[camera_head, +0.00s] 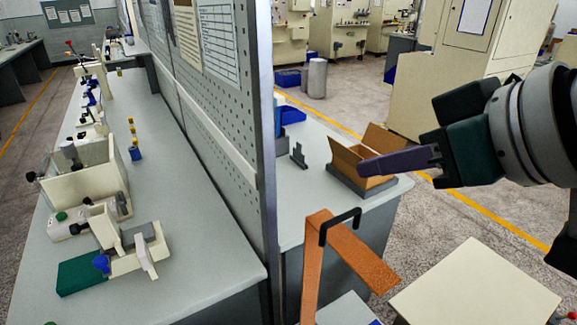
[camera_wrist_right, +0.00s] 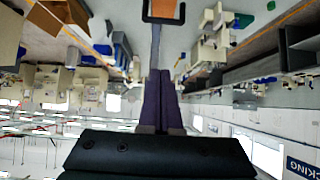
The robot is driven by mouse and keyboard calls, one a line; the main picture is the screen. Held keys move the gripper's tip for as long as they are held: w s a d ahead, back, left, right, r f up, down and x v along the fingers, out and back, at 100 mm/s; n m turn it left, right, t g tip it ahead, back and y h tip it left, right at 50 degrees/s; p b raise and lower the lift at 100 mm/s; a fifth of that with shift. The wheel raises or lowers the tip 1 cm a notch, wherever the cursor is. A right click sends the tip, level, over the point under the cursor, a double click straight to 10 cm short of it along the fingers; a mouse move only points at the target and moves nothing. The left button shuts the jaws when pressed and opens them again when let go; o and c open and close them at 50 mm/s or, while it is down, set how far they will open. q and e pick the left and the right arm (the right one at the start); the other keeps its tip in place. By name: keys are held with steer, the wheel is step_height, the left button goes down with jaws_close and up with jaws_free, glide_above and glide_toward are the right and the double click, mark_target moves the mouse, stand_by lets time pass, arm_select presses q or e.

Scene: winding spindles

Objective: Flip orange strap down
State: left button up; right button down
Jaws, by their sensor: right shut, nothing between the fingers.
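The orange strap (camera_head: 360,262) stands at the lower middle of the head view. One part rises upright and a flat part slants down to the right from its top. A black bracket-shaped handle (camera_head: 323,228) sits at the top bend. In the right wrist view a bit of orange (camera_wrist_right: 163,8) shows at the top edge inside a black frame. My right gripper (camera_head: 372,167), with purple fingers, is shut and empty, above the strap in the picture and apart from it. The fingers also show pressed together in the right wrist view (camera_wrist_right: 158,85). My left gripper is not in view.
A cream board (camera_head: 475,290) lies right of the strap. An open cardboard box (camera_head: 350,160) sits on the far bench, near my right fingertips in the picture. A pegboard partition (camera_head: 235,110) divides the benches. The left bench (camera_head: 205,250) holds several machines.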

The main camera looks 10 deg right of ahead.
mark_target(345, 218)
steer(key=shift+s+d, duration=0.1)
steer(key=p+x, duration=0.1)
steer(key=x, duration=0.8)
steer(key=shift+w+f, duration=0.2)
steer(key=shift+s+d+f+p, duration=0.15)
steer(key=shift+s+f+p, duration=0.3)
steer(key=shift+s+p, duration=0.1)
steer(key=shift+s+d+f+p, duration=0.2)
steer(key=shift+s+f+p, duration=0.25)
steer(key=shift+s, duration=0.1)
steer(key=shift+s+d+f, duration=0.1)
steer(key=shift+s+f, duration=0.2)
steer(key=shift+s, duration=0.05)
steer(key=shift+f, duration=0.1)
